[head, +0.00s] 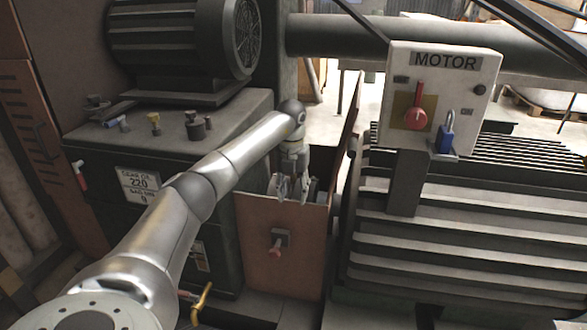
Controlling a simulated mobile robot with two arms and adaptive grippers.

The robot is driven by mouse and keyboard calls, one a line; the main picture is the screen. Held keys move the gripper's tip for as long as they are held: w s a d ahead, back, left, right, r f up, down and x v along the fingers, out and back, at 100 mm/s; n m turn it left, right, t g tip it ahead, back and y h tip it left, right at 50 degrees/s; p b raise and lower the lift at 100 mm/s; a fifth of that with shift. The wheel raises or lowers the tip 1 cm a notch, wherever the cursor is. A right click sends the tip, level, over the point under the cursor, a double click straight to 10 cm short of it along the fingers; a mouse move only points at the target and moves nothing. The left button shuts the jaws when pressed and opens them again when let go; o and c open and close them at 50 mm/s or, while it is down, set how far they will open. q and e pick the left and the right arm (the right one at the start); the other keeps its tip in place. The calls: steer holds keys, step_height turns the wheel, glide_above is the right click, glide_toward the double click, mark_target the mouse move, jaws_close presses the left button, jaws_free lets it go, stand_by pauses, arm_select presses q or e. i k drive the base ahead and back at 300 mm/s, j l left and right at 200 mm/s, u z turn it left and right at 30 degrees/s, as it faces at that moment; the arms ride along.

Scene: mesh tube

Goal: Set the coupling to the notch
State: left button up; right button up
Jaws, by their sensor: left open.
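My left arm reaches in from the lower left, and my left gripper (291,190) points down at the top edge of the copper-brown guard panel (285,255). Its fingers look apart, and I see nothing held between them. Small grey parts (312,190) show just right of the fingers behind the panel's top edge; I cannot tell whether they belong to the coupling. The coupling and its notch cannot be made out; the panel and my gripper cover that space. My right gripper is not in view.
A ribbed motor (440,240) stands close on the right, with a "MOTOR" switch box (440,85) bearing a red handle (415,118) and blue padlock (446,137). A dark gearbox housing (105,165) stands left.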

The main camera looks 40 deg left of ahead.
mark_target(294, 183)
steer(key=i+j, duration=0.65)
steer(key=j, duration=0.15)
